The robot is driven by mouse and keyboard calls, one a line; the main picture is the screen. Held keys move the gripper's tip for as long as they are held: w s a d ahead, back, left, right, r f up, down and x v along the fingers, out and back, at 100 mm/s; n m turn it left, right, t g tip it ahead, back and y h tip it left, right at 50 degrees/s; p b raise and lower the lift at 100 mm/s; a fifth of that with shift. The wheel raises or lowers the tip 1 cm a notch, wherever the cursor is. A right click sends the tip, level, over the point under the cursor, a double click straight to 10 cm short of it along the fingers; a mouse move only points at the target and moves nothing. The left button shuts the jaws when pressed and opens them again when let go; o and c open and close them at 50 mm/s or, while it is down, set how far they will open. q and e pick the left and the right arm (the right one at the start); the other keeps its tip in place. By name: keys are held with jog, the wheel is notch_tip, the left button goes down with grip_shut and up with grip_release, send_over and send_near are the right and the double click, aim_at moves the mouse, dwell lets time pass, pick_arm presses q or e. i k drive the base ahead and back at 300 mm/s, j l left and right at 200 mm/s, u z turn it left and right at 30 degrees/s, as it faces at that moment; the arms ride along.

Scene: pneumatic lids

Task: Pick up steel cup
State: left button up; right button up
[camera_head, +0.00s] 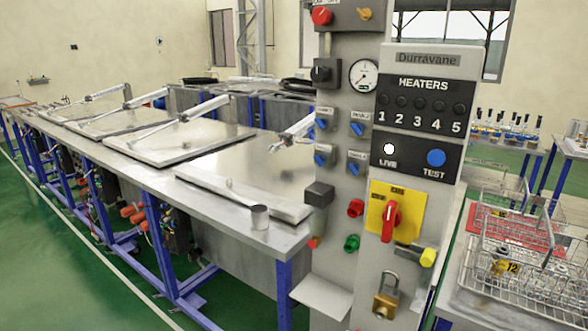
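Neither of my grippers shows in the head view, and nothing is seen holding the cup.
A tall grey control panel (420,170) with knobs, a gauge and a padlock (387,295) stands right of the cup. Wire baskets (510,245) sit on a table at the right. Several lids with pneumatic arms (200,110) line the bench. The green floor (60,270) at front left is clear.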

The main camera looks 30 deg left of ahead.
aim_at(259, 217)
jog(key=i+u, duration=0.35)
jog(key=i+l+u, duration=0.15)
jog(key=u, duration=0.25)
jog(key=i+l+u, duration=0.2)
jog(key=u, duration=0.15)
